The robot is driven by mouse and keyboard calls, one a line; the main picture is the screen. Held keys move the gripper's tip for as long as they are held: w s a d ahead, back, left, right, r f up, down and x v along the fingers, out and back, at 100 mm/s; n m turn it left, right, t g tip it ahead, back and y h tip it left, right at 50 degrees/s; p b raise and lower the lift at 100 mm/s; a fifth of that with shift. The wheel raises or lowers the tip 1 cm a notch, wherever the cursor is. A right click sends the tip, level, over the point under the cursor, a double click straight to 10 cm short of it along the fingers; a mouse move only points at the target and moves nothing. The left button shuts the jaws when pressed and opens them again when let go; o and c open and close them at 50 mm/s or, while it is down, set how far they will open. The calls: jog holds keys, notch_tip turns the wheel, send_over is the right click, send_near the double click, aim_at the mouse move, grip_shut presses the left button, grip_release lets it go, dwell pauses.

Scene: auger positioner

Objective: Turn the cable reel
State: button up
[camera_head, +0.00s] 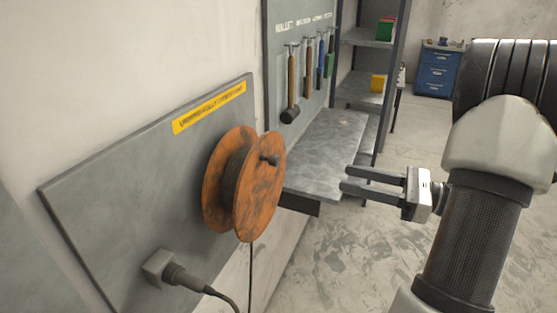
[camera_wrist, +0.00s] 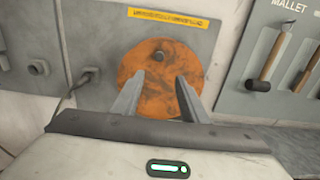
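The cable reel (camera_head: 258,190) is an orange spool with dark cable wound between its two round flanges, mounted on a grey wall panel (camera_head: 110,190). A small dark knob (camera_head: 270,160) sticks out from the front flange near its upper rim. My gripper (camera_head: 345,178) is open and empty, to the right of the reel and apart from it, with its fingers pointing left. In the wrist view the reel (camera_wrist: 160,72) lies ahead, its lower part behind the fingers, and the knob (camera_wrist: 158,57) shows near its top between the two fingertips.
A plug with a cable (camera_head: 185,277) sits in a socket at the panel's lower part. A metal shelf (camera_head: 325,150) stands beside the reel, under a tool board with hanging hammers (camera_head: 291,85). A blue drawer cabinet (camera_head: 438,70) is far back. Open floor lies below my gripper.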

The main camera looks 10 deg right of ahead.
aim_at(278, 162)
jog(key=p+x, duration=0.2)
jog(key=x, duration=1.5)
jog(key=shift+a, duration=0.15)
jog(key=shift+c, duration=0.5)
jog(key=shift+f, duration=0.1)
grip_shut()
